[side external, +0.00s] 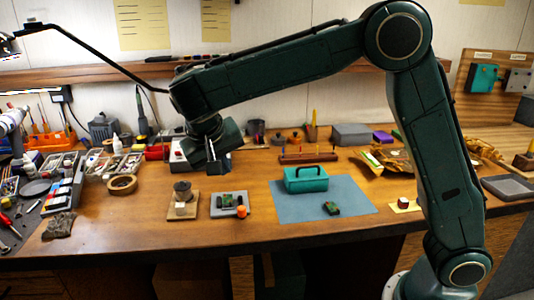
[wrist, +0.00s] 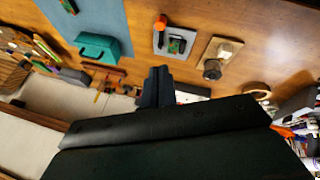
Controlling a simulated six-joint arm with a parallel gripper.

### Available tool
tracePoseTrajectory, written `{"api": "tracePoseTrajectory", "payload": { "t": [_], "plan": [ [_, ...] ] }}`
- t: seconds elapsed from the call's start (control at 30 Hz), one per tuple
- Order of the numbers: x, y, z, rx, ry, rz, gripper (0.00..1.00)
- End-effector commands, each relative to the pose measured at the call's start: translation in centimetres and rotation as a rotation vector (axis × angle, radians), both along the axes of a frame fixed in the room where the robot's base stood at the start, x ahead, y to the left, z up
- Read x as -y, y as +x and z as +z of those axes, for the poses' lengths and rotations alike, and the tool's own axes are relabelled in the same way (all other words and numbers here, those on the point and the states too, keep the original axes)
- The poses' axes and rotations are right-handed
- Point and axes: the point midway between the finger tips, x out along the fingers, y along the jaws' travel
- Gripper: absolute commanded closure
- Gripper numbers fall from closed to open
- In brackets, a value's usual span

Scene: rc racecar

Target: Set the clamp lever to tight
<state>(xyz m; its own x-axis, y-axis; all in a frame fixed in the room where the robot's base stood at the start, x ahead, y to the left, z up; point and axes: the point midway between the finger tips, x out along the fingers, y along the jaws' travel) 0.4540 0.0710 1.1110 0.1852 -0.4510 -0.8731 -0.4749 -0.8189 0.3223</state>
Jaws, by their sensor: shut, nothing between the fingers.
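A grey plate (side external: 219,211) lies on the bench left of the blue mat, with a small green board (side external: 228,201) on it. An orange knob (side external: 241,211), which looks like the end of the clamp lever, stands at the plate's front right corner. The wrist view shows the plate (wrist: 187,27), the board (wrist: 177,45) and the orange knob (wrist: 161,20). I cannot tell the lever's setting. My gripper (side external: 219,166) is above the bench, behind the plate and apart from it. Its fingers (wrist: 157,74) are together and empty.
A wooden block with a dark round cup (side external: 182,190) stands left of the plate. A teal toolbox (side external: 306,180) and another small green board (side external: 332,208) are on the blue mat (side external: 350,192). A tape roll (side external: 121,184) and parts trays lie left. Bare bench lies in front.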

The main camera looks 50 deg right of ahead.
Motion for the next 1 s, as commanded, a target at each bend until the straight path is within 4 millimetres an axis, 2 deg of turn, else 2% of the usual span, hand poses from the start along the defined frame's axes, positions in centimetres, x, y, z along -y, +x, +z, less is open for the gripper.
{"api": "tracePoseTrajectory", "payload": {
  "t": [0.2, 0.5, 0.7, 1.0],
  "plan": [
    [-2.7, 1.6, -2.8, -0.004, -0.055, -0.051, 1.0],
    [-5.6, 2.5, -6.2, 0.002, -0.119, -0.111, 1.0],
    [-6.5, 2.7, -7.1, 0.007, -0.138, -0.131, 1.0],
    [-6.6, 2.7, -7.3, 0.008, -0.141, -0.135, 1.0]
  ]
}}
